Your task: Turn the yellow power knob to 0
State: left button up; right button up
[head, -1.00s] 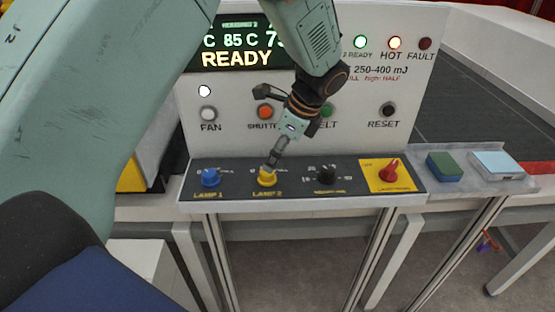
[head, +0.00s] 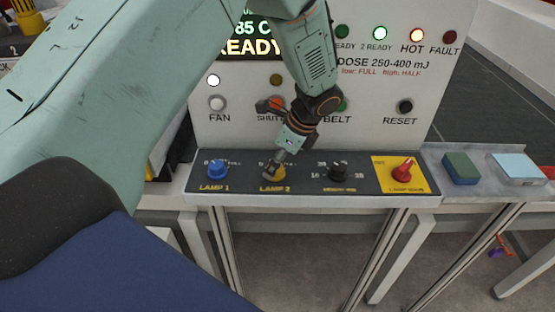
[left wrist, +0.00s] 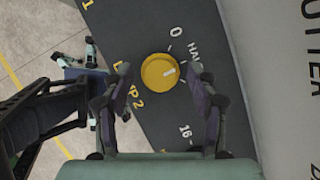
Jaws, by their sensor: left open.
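The yellow power knob (head: 272,174) is the LAMP 2 knob on the dark sloping panel, mostly covered by my left gripper (head: 274,166) in the head view. In the left wrist view the round yellow knob (left wrist: 157,68) lies between the open fingers of my left gripper (left wrist: 160,82), with a gap showing on each side. Its white mark points right, towards the HALF label (left wrist: 195,60). The 0 label (left wrist: 176,31) is above and slightly right of the knob. FULL is not readable there. My right gripper is not in view.
The upright face behind carries a FAN button (head: 217,103) and a RESET button (head: 405,106).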

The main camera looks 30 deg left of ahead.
pick_arm(q)
jog(key=shift+f, duration=0.2)
jog(key=shift+s+d+r, duration=0.1)
jog(key=shift+d+r, duration=0.05)
jog(key=shift+c, duration=0.2)
jog(key=shift+a, duration=0.2)
jog(key=c, duration=1.1)
